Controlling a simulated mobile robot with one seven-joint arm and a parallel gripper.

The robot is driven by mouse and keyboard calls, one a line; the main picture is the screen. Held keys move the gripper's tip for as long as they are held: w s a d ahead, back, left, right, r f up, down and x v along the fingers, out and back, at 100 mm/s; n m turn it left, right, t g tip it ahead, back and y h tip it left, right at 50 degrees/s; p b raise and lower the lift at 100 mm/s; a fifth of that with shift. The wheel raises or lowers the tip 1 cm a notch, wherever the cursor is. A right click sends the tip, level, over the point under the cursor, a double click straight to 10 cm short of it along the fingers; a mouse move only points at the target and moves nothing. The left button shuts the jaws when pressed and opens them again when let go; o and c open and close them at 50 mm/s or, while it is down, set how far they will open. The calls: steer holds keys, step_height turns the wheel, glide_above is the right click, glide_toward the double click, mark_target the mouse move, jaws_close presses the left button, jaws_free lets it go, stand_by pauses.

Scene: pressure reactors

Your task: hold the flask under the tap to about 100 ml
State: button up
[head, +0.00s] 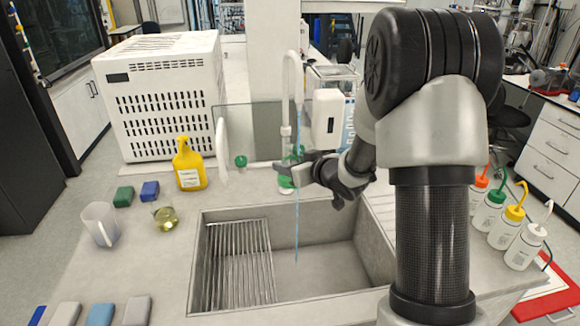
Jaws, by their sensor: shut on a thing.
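A white gooseneck tap (293,75) stands behind the sink (322,214). A thin blue stream of water (297,225) falls from it past my gripper into the basin. My gripper (297,172) is shut beside the stream, above the sink's back edge. A small pale, green-marked piece (287,184) shows at its jaws. I take it for part of the flask, but a bottle behind could look the same. The flask's outline, its fill level and any marks on it cannot be made out.
A yellow bottle (189,166), a round glass vessel with yellowish liquid (166,219) and a clear beaker (101,224) stand left of the sink. Wash bottles (524,245) stand at the right. A metal rack (238,262) fills the basin's left part.

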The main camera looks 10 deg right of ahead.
steer(key=shift+w+d+r+p, duration=0.1)
steer(key=shift+w+d+p, duration=0.2)
steer(key=shift+w, duration=0.25)
steer(key=w+d+p, duration=0.2)
steer(key=w+d, duration=0.1)
steer(key=w, duration=0.4)
steer(key=shift+p, duration=0.4)
stand_by(6.1)
